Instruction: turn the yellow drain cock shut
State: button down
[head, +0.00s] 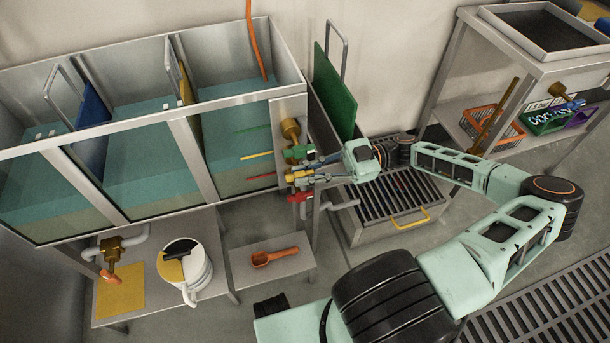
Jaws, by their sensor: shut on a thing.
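The yellow drain cock (294,176) sits in a vertical row of coloured cocks at the right end of the water tank. A green cock (296,152) is just above it and a red cock (299,197) just below. My gripper (312,171) reaches in from the right with its fingers pointing left, and it is shut on the yellow cock's handle. The fingers partly cover the handle, so I cannot tell its exact angle.
Green, yellow and red level lines mark the tank (228,150). A slatted trough with a yellow handle (409,219) is below my arm.

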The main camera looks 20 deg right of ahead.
jog(key=c, duration=1.9)
grip_release()
jog(key=shift+a, duration=0.1)
jog(key=d, duration=1.2)
jog(key=shift+f, duration=0.15)
